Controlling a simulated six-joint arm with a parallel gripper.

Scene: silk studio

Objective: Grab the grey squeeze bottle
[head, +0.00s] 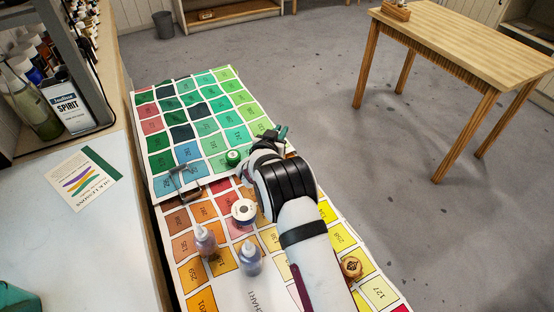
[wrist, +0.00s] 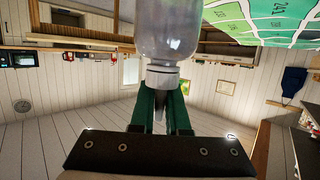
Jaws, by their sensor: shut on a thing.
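My gripper (head: 282,132) is over the upper part of the colour chart in the head view, its green fingertips partly showing past the wrist. In the wrist view the green fingers of my gripper (wrist: 163,95) are closed around the white cap end of a clear, greyish squeeze bottle (wrist: 168,32). The bottle body extends away beyond the fingertips; its far end is cut off by the frame. In the head view I cannot make out the held bottle; my arm covers that area. Two other squeeze bottles with pale nozzles, one (head: 205,241) and another (head: 250,259), stand on the lower chart.
A white round container (head: 243,212), a small green-topped item (head: 232,157), a metal clip-like piece (head: 186,184) and a wooden round piece (head: 352,267) are on the charts. A rack with a spirit container (head: 66,106) stands left. A wooden table (head: 470,45) is far right.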

